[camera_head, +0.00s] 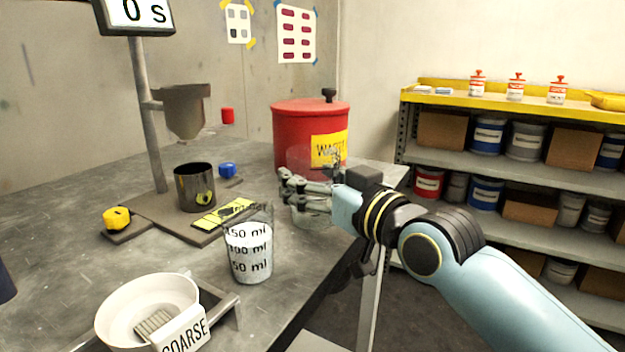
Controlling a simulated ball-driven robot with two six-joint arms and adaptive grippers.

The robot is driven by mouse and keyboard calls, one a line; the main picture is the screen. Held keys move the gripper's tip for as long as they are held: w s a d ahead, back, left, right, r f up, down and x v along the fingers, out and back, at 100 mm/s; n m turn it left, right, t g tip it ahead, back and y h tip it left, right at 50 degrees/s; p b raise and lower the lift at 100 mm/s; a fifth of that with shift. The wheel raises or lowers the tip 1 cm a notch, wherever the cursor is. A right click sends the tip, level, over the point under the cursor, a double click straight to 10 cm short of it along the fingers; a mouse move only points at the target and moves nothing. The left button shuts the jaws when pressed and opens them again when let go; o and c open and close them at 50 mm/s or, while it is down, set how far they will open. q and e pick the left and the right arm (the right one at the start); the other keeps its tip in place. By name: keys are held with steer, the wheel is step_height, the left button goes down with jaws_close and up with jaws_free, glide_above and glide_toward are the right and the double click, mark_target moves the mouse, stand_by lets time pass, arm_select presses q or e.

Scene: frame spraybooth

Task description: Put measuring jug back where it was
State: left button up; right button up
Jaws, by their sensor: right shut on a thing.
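A clear container with black 50, 100 and 150 ml marks, which looks like the measuring jug (249,262), stands upright on the grey table with whitish contents. My right gripper (290,186) is to its upper right, apart from it, in front of the red waste bin. It is shut on a clear see-through vessel (312,217) whose outline shows above and below the fingers. I cannot tell whether that vessel touches the table. My left gripper is not in view.
The red waste bin (298,122) stands at the table's back right. A stand with a funnel (184,112) and dark metal cup (195,188) is at left. A white bowl (120,303) labelled COARSE is in front. Shelving (505,165) stands beyond the table's right edge.

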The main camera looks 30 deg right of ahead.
steer(key=o, duration=1.3)
steer(key=shift+o, duration=0.2)
steer(key=shift+s+r, duration=0.1)
steer(key=s+p, duration=0.1)
steer(key=s, duration=0.2)
steer(key=s+p, duration=0.2)
steer(key=s, duration=0.1)
steer(key=s+d+p, duration=0.1)
steer(key=s, duration=0.2)
steer(key=shift+s+d+r+p, duration=0.1)
steer(key=shift+s+r+p, duration=0.1)
steer(key=shift+r+p, duration=0.15)
steer(key=s+p, duration=0.1)
steer(key=p, duration=0.2)
steer(key=s+p, duration=0.1)
steer(key=p, duration=0.2)
steer(key=shift+s+d+f, duration=0.15)
steer(key=shift+d+f, duration=0.05)
steer(key=shift+f, duration=0.15)
